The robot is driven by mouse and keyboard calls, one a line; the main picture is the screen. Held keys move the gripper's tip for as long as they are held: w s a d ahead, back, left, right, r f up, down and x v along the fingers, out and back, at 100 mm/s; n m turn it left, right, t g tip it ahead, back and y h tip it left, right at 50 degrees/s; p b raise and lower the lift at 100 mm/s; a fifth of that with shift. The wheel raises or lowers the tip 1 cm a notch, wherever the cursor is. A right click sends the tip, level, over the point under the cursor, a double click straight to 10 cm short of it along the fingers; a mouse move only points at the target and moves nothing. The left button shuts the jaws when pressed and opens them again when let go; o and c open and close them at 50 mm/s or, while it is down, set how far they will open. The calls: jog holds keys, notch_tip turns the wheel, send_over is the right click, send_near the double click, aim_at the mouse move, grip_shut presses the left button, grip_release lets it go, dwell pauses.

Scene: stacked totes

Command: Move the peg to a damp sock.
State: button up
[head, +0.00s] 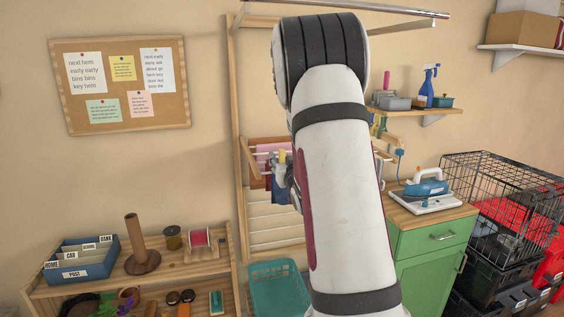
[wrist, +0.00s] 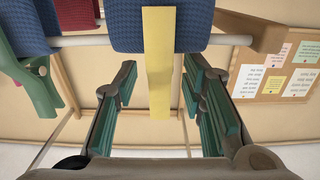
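A yellow peg (wrist: 158,65) hangs over a blue knitted sock (wrist: 125,30) on a white rail, in the wrist view. It also shows as a small yellow piece (head: 282,156) in the head view. My gripper (wrist: 160,112) is open, with its green-padded fingers on either side of the yellow peg and a gap visible on each side. A green peg (wrist: 38,98) is at the left of the wrist view, by another blue cloth (wrist: 30,28). A red knitted cloth (wrist: 193,25) hangs beside the blue sock. Which sock is damp I cannot tell. My arm hides much of the rack in the head view.
The wooden wall rack (head: 235,130) has several rails. A teal basket (head: 278,290) stands below it. A green cabinet (head: 430,250) with an iron (head: 428,187) stands right. A shelf (head: 215,270) with a thread spool is at left, and a wire crate (head: 500,185) at far right.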

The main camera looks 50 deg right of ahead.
jog(key=v, duration=1.2)
jog(key=a+r+n+g+y, duration=0.25)
jog(key=a+g+y, duration=0.3)
jog(key=a, duration=1.45)
jog(key=s+a+n+g+y, duration=0.4)
jog(key=s+a, duration=1.1)
jog(key=s, duration=0.2)
jog(key=shift+f+b, duration=0.3)
jog(key=shift+b, duration=0.15)
jog(key=shift+d, duration=0.1)
